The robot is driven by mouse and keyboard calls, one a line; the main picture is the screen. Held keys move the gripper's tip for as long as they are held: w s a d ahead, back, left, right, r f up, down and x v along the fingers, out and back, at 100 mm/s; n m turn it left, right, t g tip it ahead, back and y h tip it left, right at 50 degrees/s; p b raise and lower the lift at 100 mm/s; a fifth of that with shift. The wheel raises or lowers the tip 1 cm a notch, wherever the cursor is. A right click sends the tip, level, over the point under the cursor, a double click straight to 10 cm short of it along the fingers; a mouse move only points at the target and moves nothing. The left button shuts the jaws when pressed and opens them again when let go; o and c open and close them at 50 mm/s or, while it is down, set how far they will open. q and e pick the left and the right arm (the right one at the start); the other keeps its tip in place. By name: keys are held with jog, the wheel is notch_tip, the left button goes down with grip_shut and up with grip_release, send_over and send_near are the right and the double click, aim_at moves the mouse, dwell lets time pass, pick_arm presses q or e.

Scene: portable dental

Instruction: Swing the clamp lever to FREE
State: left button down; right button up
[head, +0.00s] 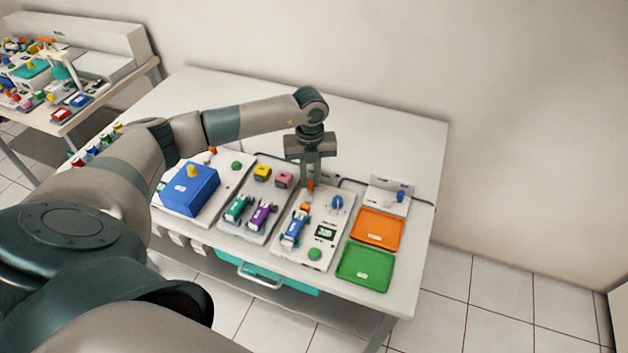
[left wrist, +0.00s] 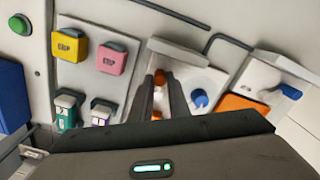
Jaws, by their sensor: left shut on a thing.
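My left gripper (head: 311,180) points down over the back of a white panel (head: 283,249) on the table. The lever's lower part is mostly hidden, and I cannot read a FREE mark. A blue and white device (head: 294,230) lies on the same panel in front of the gripper. My right gripper is not in view.
The panel also bears a blue knob (head: 337,203), a small display (head: 325,233) and a green button (head: 315,254). To the right are an orange tray (head: 376,229) and a green tray (head: 365,265). A blue box (head: 190,190) stands left. The table's back is clear.

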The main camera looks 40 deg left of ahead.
pick_arm(q)
jog(key=n, duration=0.2)
jog(key=a+n, duration=0.1)
jog(key=n, duration=0.1)
jog(key=shift+s, duration=0.35)
jog(key=shift+s+a+n, duration=0.15)
jog(key=shift+a+n, duration=0.05)
jog(key=shift+n, duration=0.3)
jog(key=c, duration=1.7)
grip_release()
jog(key=shift+o, duration=0.2)
jog(key=shift+r+b, duration=0.15)
jog(key=shift+b, duration=0.15)
